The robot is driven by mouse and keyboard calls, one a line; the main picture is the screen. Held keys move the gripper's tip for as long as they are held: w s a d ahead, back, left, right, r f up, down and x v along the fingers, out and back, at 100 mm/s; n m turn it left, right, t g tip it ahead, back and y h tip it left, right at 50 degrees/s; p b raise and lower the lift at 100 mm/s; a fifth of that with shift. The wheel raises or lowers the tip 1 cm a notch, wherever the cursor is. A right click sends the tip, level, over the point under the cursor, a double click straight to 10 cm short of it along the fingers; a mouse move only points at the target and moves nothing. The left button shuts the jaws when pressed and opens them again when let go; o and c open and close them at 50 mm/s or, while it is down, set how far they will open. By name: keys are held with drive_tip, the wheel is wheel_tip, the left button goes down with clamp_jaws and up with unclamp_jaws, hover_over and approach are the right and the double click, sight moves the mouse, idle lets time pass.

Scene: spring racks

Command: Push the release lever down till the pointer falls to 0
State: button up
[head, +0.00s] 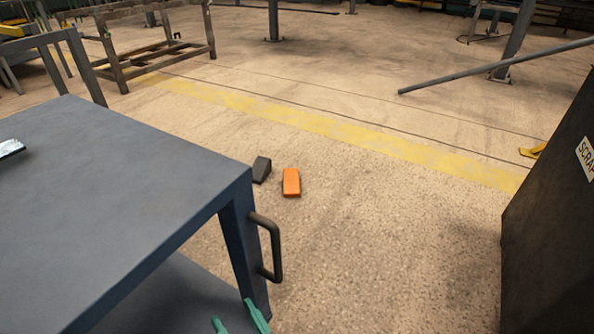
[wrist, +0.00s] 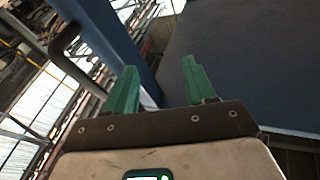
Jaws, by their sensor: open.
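I see no release lever, pointer or scale in either view. My gripper (head: 239,320) shows at the bottom edge of the head view as two green fingertips, low beside the blue-grey bench's front leg and below its black handle. In the wrist view my gripper (wrist: 160,82) has its two green fingers apart, with nothing between them. The bench's blue leg and the black handle (wrist: 66,42) lie beyond the fingers to the left. A broad dark blue panel (wrist: 245,65) fills the right.
The blue-grey bench (head: 120,165) fills the left, with a shiny metal piece (head: 11,148) at its edge. An orange block (head: 291,182) and a dark wedge (head: 262,169) lie on the floor. A dark bin marked SCRAP (head: 548,240) stands right.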

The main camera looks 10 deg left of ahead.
drive_tip(key=w+d+f+m+g+h+p, duration=0.1)
drive_tip(key=d+f+g+h, duration=0.3)
drive_tip(key=d, duration=0.7)
drive_tip(key=d+f+m+g+h+p, duration=0.1)
drive_tip(key=d+f+m+g+h, duration=0.1)
drive_tip(key=d+f+h, duration=0.65)
drive_tip(key=s+d+r+m+g+h, duration=0.3)
drive_tip(key=s+d+g, duration=0.5)
drive_tip(key=s+d, duration=1.25)
wheel_tip(320, 180, up, 38)
drive_tip(key=w+d+m+p, duration=0.1)
drive_tip(key=w+p, duration=0.1)
drive_tip(key=p, duration=3.6)
drive_tip(key=shift+w+d+f+y+p, duration=0.15)
drive_tip(key=shift+d+f+y+p, duration=0.1)
drive_tip(key=shift+y+p, duration=0.15)
